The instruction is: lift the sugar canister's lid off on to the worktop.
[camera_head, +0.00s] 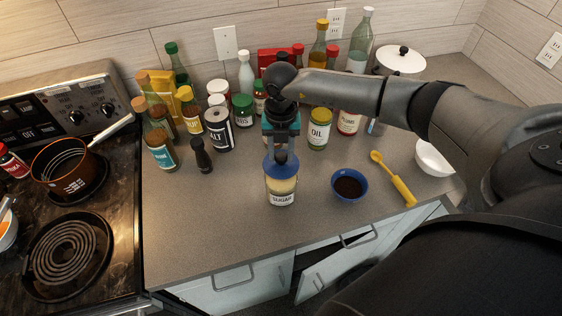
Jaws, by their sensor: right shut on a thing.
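The sugar canister (281,188) stands upright on the worktop (225,235), near its front edge. It is a clear jar with pale contents and a label reading SUGAR. Its blue lid (280,166) sits at the top of the jar; I cannot tell whether there is a gap between lid and jar. My right gripper (281,153) points straight down from above and is shut on the lid, at its top middle. The gripper's own body hides part of the lid's top. My left gripper is not in view.
A blue bowl of dark grounds (349,186) and a yellow spoon (394,180) lie to the right. Several bottles and jars, including a salt tin (219,130) and an oil jar (319,130), crowd behind. The stove (70,215) is at left.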

